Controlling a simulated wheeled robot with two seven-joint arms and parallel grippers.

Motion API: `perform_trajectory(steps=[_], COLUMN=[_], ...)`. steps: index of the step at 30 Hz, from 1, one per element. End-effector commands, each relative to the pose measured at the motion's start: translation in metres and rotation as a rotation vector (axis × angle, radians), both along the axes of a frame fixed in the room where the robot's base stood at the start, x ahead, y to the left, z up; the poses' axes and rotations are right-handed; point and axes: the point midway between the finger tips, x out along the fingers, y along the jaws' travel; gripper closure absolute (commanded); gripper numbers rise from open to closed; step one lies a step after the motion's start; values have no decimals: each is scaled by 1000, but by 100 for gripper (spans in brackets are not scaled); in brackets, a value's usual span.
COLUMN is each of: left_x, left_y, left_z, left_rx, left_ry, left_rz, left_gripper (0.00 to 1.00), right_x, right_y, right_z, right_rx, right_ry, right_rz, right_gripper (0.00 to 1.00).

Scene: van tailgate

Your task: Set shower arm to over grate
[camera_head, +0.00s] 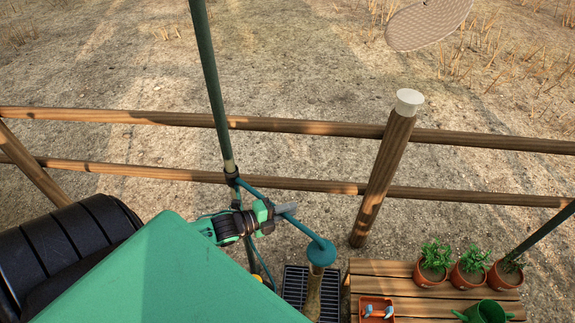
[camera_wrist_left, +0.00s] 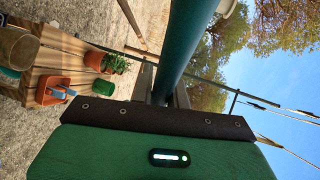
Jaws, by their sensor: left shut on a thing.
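The teal shower arm (camera_head: 266,192) runs from a dark green upright pole (camera_head: 210,75) down to the right in the head view. It ends in a round teal shower head (camera_head: 320,252). In that view the head appears at the right edge of the dark slatted grate (camera_head: 294,282), partly over a brown upright piece (camera_head: 313,292). My left gripper (camera_head: 286,210) is shut on the shower arm, part way along it. A thick teal tube (camera_wrist_left: 186,45) rises from the dark jaw edge in the left wrist view. My right gripper is not in view.
A slatted wooden bench (camera_head: 375,268) at lower right holds potted plants (camera_head: 471,264), a green watering can (camera_head: 488,311) and an orange tray (camera_head: 376,308). A rail fence (camera_head: 310,126) with a capped post (camera_head: 382,180) stands behind. Open ground lies beyond.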

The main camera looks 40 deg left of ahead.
Motion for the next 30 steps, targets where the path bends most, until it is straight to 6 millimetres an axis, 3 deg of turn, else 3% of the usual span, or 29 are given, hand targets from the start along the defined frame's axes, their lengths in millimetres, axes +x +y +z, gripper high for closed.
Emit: perform_trajectory(steps=[2, 3, 6, 20, 30], left_x=[-1, -1, -1, -1, -32], left_y=[0, 0, 0, 1, 15], left_z=[-1, -1, -1, 0, 4], left_rx=[0, 0, 0, 1, 2], left_ry=[3, 3, 2, 1, 4], left_rz=[0, 0, 1, 1, 1], left_gripper=[100, 82, 62, 62, 62], right_x=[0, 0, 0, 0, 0], right_y=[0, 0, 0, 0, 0], right_z=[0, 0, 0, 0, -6], right_rx=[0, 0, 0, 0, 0], right_ry=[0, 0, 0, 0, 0], right_rz=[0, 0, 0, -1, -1], right_gripper=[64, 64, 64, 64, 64])
